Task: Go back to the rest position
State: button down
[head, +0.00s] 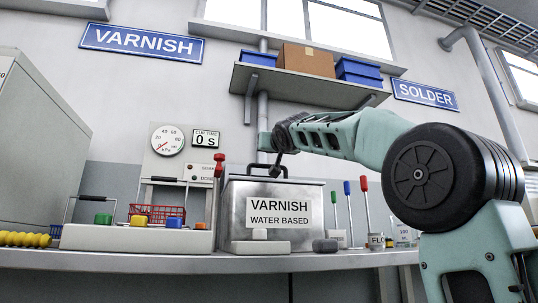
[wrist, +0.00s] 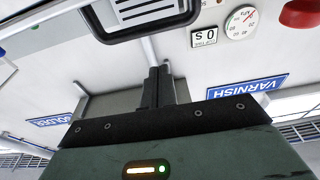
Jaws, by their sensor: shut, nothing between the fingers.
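My gripper (head: 277,166) is at the end of my arm, which reaches in from the right in the head view. It hangs just above the metal varnish tank (head: 233,213), close to the tank's black handle (head: 258,168); I cannot tell whether they touch. In the wrist view, the two dark fingers (wrist: 158,86) are together with nothing between them.
The bench (head: 180,259) holds a block with coloured pieces (head: 135,238), a red basket (head: 157,213), a gauge panel (head: 168,139) and coloured-top rods (head: 363,184). A shelf (head: 300,88) with boxes hangs above. A grey cabinet (head: 35,150) stands left.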

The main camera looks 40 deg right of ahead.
jog(key=s+a+f+b, duration=0.2)
jog(key=s+f+b, duration=0.1)
jog(key=s, duration=0.2)
jog(key=shift+s+a+f, duration=0.25)
jog(key=shift+s+a, duration=0.05)
jog(key=shift+a, duration=0.05)
